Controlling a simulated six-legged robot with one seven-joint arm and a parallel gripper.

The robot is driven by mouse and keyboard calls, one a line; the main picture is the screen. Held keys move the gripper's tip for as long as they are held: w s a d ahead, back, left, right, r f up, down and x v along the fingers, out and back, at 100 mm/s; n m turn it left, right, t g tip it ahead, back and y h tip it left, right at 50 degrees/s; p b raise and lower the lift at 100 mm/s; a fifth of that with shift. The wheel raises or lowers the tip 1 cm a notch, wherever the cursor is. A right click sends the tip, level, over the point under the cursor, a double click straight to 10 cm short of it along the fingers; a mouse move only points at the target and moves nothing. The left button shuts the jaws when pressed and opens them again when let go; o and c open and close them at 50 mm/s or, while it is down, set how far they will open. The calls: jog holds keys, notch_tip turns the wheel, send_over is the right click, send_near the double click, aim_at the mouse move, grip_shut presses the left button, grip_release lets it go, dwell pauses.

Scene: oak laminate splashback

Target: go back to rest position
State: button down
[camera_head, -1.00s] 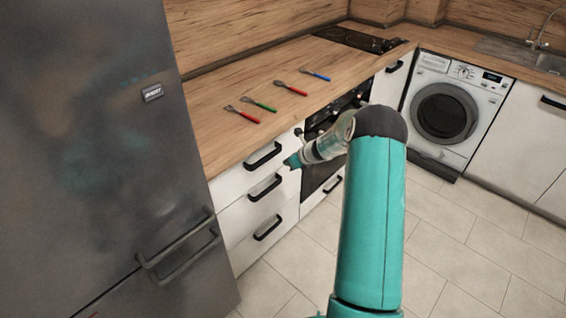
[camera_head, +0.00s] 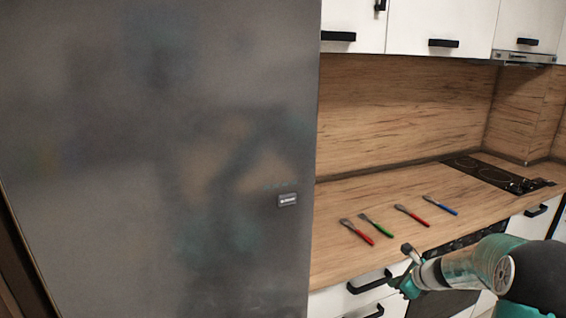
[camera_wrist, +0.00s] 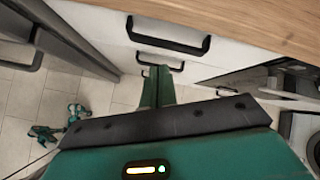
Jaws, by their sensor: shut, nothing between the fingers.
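My gripper (camera_head: 402,283) is at the lower right of the head view, in front of the white drawers below the counter edge. In the wrist view its teal fingers (camera_wrist: 157,86) are together, with nothing between them. They point down past the drawer handles and look apart from them. The rest of my teal arm runs off the lower right of the head view.
A dark grey fridge (camera_head: 150,160) fills the left. Red-, green- and blue-handled utensils (camera_head: 412,214) lie on the wooden counter (camera_head: 350,190), with a black hob (camera_head: 490,172) behind. A drawer handle (camera_wrist: 168,40) is near my gripper. White cabinets (camera_head: 440,20) hang above.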

jog(key=s+a+r+n+g+h, duration=0.1)
jog(key=s+a+r+n+g, duration=0.1)
jog(key=s+a+r+n, duration=1.35)
jog(key=s+a+r+n+h, duration=0.1)
jog(key=s+a+r+n, duration=0.1)
jog(key=s+n, duration=0.3)
jog(key=s+a+r+n+h, duration=0.1)
jog(key=s+n, duration=0.5)
jog(key=s, duration=0.7)
jog(key=shift+s+a+r+h, duration=0.2)
jog(key=shift+a+r+h, duration=0.1)
jog(key=shift+a+r, duration=0.25)
jog(key=shift+f, duration=0.1)
